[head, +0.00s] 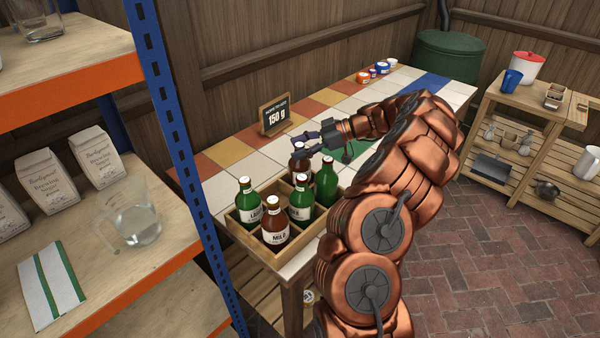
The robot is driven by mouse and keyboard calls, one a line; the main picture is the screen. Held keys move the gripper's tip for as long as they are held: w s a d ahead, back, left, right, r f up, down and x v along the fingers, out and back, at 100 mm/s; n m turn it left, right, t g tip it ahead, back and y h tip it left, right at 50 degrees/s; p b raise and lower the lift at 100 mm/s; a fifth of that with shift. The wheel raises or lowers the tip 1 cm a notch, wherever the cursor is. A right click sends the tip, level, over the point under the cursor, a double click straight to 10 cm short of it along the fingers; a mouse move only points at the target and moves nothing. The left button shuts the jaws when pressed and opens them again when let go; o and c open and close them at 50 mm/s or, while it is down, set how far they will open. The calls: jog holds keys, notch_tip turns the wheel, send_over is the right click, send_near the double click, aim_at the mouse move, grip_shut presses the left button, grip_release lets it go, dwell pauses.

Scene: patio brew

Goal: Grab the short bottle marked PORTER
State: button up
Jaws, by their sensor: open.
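A wooden crate (238,228) on the tiled table holds several bottles. A brown bottle (300,168) stands at its back; its label is hidden. A short brown bottle (275,228) at the front reads MILD. A green bottle (249,201) at the left seems to read LAGER. Two more green bottles, one in the middle (301,203) and one at the right (326,184), have labels I cannot read. I can read PORTER on none. My gripper (298,146) is open at the top of the back brown bottle; I cannot tell whether its fingers straddle the neck.
A small sign (274,114) reading 150 g stands behind the crate on the tiled table (232,150). Small colored tubs (376,70) sit farther back. A shelf rack with a blue post (165,110) stands close at the left.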

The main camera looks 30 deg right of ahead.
grip_shut()
dwell(0.5)
dwell(0.3)
